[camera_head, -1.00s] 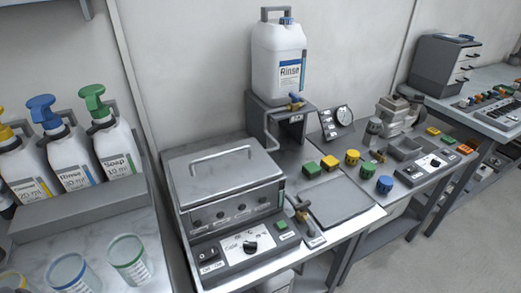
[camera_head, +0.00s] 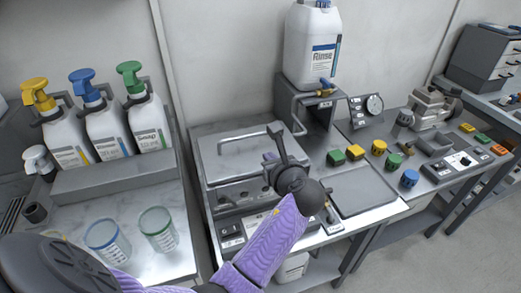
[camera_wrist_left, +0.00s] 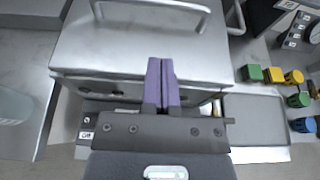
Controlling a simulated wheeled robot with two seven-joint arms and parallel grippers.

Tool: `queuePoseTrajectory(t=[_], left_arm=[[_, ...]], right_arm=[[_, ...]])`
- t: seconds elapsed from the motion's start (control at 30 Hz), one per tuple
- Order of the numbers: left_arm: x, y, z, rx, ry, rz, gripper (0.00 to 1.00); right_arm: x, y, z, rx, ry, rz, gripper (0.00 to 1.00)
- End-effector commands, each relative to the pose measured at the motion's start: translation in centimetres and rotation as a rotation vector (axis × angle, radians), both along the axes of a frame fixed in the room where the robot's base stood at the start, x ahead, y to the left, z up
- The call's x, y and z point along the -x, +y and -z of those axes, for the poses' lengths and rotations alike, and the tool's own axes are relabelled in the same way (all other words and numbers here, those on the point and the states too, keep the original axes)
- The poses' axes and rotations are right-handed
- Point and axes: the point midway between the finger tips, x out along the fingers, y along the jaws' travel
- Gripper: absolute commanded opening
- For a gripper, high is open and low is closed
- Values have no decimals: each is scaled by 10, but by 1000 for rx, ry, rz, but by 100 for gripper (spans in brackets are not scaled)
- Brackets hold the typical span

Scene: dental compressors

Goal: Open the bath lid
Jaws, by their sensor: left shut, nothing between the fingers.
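The bath (camera_head: 215,192) is a grey metal box on the bench, with a flat lid (camera_head: 222,165) that is down. A bar handle (camera_head: 240,140) runs across the lid top; in the left wrist view the handle (camera_wrist_left: 203,28) is at the top, ahead of the fingers. My left gripper (camera_head: 270,160) is over the front right part of the bath, its fingers pressed together and empty. In the left wrist view the purple fingers (camera_wrist_left: 162,80) overlap the lid's front edge; whether they touch it I cannot tell. My right gripper is not in view.
A Rinse canister (camera_head: 312,45) stands behind on a raised stand with a tap. Coloured caps (camera_head: 357,152) and a flat tray (camera_head: 365,190) lie right of the bath.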

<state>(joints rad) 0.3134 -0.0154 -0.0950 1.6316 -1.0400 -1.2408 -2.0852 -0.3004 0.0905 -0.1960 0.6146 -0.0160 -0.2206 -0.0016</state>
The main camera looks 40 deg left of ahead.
Motion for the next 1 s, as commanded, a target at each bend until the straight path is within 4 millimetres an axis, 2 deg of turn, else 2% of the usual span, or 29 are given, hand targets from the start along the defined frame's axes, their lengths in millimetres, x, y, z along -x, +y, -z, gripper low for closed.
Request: queuePoseTrajectory(t=[0.3,0.5,1.0], left_arm=[[-32,46,26,1,2,-2,0],[-47,68,34,2,2,0,0],[-51,74,33,7,3,2,0]], right_arm=[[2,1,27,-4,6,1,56],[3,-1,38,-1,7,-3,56],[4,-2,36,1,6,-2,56]])
